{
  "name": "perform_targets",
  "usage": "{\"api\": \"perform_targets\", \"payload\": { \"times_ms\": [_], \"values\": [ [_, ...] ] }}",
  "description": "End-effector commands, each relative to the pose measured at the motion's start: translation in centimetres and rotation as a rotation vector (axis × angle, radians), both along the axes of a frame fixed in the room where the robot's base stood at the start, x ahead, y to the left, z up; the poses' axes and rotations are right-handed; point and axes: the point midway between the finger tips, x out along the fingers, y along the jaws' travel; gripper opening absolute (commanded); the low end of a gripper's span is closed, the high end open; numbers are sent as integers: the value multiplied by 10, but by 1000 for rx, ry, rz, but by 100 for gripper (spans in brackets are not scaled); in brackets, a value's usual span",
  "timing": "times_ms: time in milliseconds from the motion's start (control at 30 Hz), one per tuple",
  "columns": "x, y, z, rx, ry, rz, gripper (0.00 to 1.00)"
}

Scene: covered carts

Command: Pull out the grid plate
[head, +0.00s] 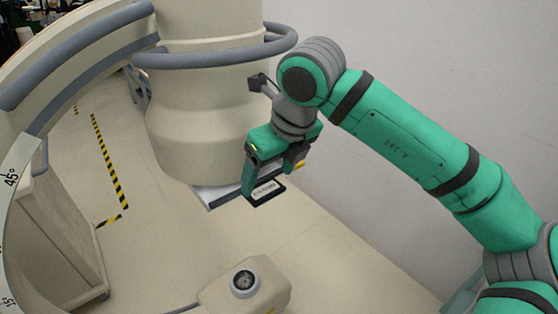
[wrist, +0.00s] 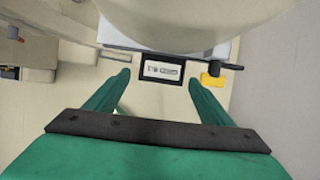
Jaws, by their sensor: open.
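The grid plate appears to be the thin, pale plate (head: 222,194) under the cream machine housing; most of it is hidden beneath the housing. A black-framed tab with a white label (head: 265,192) sticks out at its front edge. In the wrist view the tab (wrist: 161,69) lies centred ahead, between my fingertips in the picture. My gripper (head: 269,180) is open and points down at the tab. In the wrist view its green fingers (wrist: 160,79) are apart with nothing between them. I cannot tell whether either finger touches the tab.
A yellow-ended black lever (wrist: 213,80) sits just right of the tab, near my right finger. The cream housing (head: 195,120) with a grey ring rail (head: 215,60) rises behind. A cream box with a round knob (head: 244,282) stands in front. A wall (head: 440,90) is at right.

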Motion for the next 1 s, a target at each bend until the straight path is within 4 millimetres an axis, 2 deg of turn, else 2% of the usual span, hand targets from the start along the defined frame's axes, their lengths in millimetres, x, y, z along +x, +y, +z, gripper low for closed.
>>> {"api": "perform_targets", "payload": {
  "times_ms": [100, 300, 733, 900, 933, 1000],
  "values": [
    [5, 1, -18, 2, 1, -6, 75],
    [12, 1, -36, 2, 0, -14, 75],
    [15, 3, -43, 2, 0, -14, 75],
    [15, 4, -43, 1, 0, -13, 36],
    [15, 4, -43, 1, -1, -12, 65],
    [15, 5, -43, 2, -1, -12, 48]
  ]
}}
